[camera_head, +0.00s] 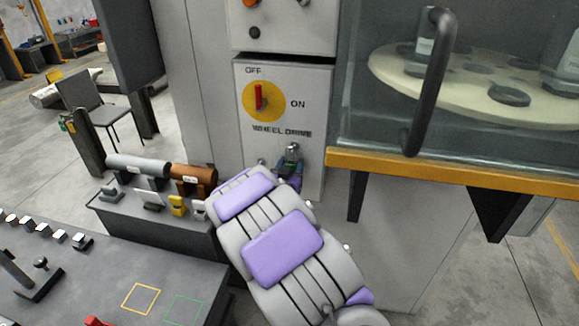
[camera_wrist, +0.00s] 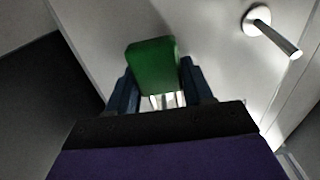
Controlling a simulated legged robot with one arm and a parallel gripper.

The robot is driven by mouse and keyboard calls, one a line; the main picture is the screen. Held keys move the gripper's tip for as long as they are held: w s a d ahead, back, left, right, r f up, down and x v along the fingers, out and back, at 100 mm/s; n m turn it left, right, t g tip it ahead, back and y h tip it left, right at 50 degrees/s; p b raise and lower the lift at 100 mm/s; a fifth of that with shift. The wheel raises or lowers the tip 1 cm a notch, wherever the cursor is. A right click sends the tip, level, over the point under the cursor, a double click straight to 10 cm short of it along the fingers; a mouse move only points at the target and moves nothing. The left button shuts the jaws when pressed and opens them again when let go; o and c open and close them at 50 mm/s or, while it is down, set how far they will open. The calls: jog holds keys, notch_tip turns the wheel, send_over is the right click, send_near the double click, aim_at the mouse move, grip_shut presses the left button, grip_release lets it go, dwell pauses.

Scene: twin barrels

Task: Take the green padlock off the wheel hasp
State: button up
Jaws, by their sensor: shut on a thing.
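The green padlock (camera_wrist: 152,66) is between the two dark blue fingers of my gripper (camera_wrist: 158,85) in the wrist view. My gripper is shut on its body. In the head view the padlock (camera_head: 289,166) shows as a small green patch beyond my arm, at the hasp (camera_head: 293,150) below the WHEEL DRIVE panel. My gripper (camera_head: 290,178) is mostly hidden there by my grey and purple arm. I cannot tell whether the shackle is still through the hasp.
A rotary switch (camera_head: 258,98) points to OFF above the hasp. A metal peg (camera_wrist: 270,30) sticks out to the right of the padlock. A yellow ledge (camera_head: 450,172) and glazed cabinet stand right. A bench (camera_head: 120,285) with green and yellow outlined squares is lower left.

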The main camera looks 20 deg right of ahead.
jog(key=shift+w+d, duration=0.1)
jog(key=shift+s+r, duration=0.1)
jog(key=shift+s, duration=0.1)
jog(key=v, duration=1)
jog(key=shift+a+r, duration=0.25)
jog(key=shift+r, duration=0.2)
dwell(0.7)
jog(key=shift+s, duration=0.1)
